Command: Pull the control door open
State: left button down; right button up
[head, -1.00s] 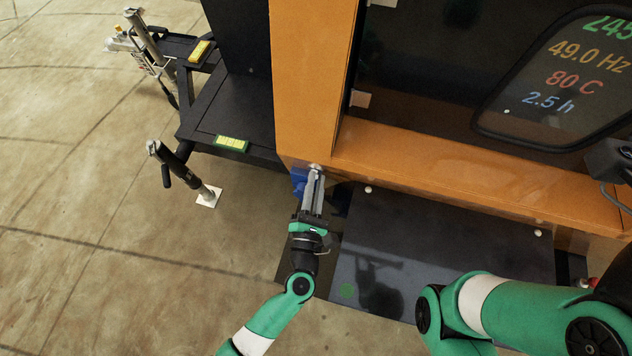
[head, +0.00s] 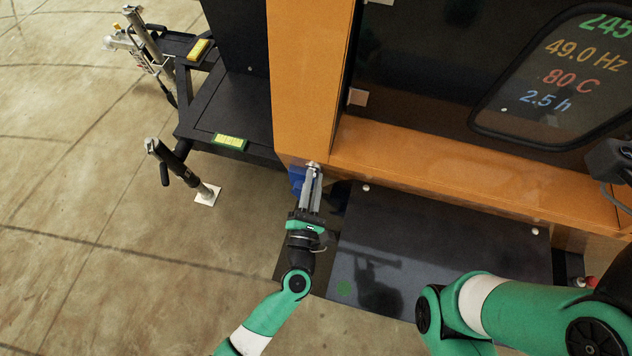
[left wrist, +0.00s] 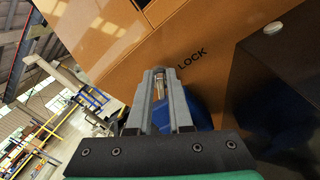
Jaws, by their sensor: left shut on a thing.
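The orange cabinet (head: 303,80) has a dark front (head: 420,75) with a rounded window (head: 560,85) showing coloured readings. I cannot tell for certain which panel is the control door; the dark front looks closed against its orange frame. My left gripper (head: 314,170) is at the cabinet's lower left corner. Its fingers are shut on a small metal piece (left wrist: 158,86) beside the printed LOCK label (left wrist: 192,58), also seen in the left wrist view. A blue part (head: 297,178) is beside the fingers, partly hidden.
A black panel (head: 440,245) with white round fasteners lies below the orange frame, between my arms. A black trailer frame (head: 240,105) and a support jack (head: 180,165) stand to the left. Open concrete floor (head: 80,230) lies left of my left arm.

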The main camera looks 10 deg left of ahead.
pick_arm(q)
jog(key=shift+s+a+f, duration=0.1)
jog(key=shift+a+f, duration=0.35)
jog(key=shift+f, duration=0.05)
jog(key=c, duration=1.2)
grip_release()
jog(key=shift+c, duration=0.2)
jog(key=shift+o, duration=1.1)
jog(key=shift+w+a, duration=0.15)
jog(key=shift+w, duration=0.1)
jog(key=shift+o, duration=0.5)
jog(key=shift+w+a+r, duration=0.1)
jog(key=shift+a+r, duration=0.15)
jog(key=shift+d+r, duration=0.15)
jog(key=shift+d, duration=0.1)
pick_arm(e)
jog(key=shift+w+a, duration=0.15)
jog(key=shift+a, duration=0.05)
